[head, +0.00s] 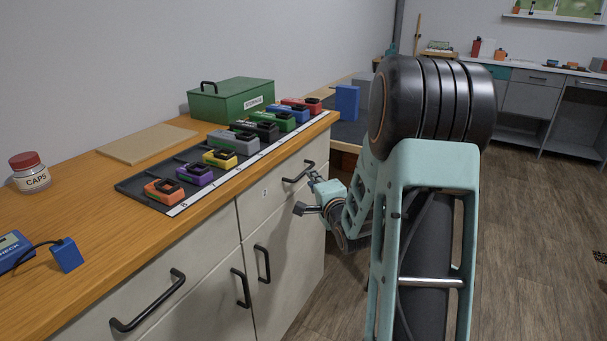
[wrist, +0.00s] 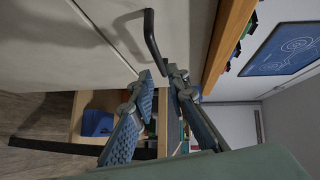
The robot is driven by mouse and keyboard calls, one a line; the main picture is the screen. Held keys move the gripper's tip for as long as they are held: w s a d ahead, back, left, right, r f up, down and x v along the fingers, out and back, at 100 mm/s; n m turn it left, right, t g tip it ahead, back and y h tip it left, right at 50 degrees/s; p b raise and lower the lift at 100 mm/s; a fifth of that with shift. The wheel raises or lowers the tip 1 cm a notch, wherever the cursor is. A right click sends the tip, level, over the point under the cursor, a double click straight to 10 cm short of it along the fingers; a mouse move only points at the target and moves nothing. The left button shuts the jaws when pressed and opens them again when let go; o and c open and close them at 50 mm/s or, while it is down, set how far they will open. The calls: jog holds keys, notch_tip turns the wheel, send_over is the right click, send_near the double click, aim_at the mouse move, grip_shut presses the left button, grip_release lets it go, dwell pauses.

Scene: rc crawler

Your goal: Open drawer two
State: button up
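Drawer two (head: 270,205) is a pale drawer front under the wooden counter, with a small label, and it looks closed. Its black bar handle (head: 298,173) is near the top right of the front; in the wrist view the handle (wrist: 151,38) runs down toward my fingertips. My gripper (head: 308,193) is open beside the handle, with one finger near its right end and the other lower. In the wrist view my gripper (wrist: 160,75) has its fingertips apart, with the handle's near end appearing between or just beyond them. I cannot tell whether they touch.
Another drawer handle (head: 148,302) is at the left, and two upright door handles, including one (head: 263,263), are below. The counter holds a black tray (head: 130,186) of coloured blocks, a green box (head: 231,99) and a caps jar (head: 29,172). Open floor (head: 540,230) lies right.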

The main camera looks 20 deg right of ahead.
aim_at(306, 170)
jog(key=w, duration=0.2)
jog(key=w+b, duration=0.1)
jog(key=w, duration=0.2)
jog(key=w+d+f, duration=0.1)
jog(key=w, duration=0.1)
jog(key=shift+w+f, duration=0.1)
jog(key=shift+w, duration=0.2)
grip_shut()
jog(key=s+d+p, duration=0.4)
jog(key=s+d, duration=0.5)
jog(key=s, duration=0.2)
jog(key=s+d+p, duration=0.4)
jog(key=s+d, duration=0.5)
jog(key=s, duration=0.3)
jog(key=shift+s, duration=0.3)
jog(key=shift+d, duration=0.1)
grip_release()
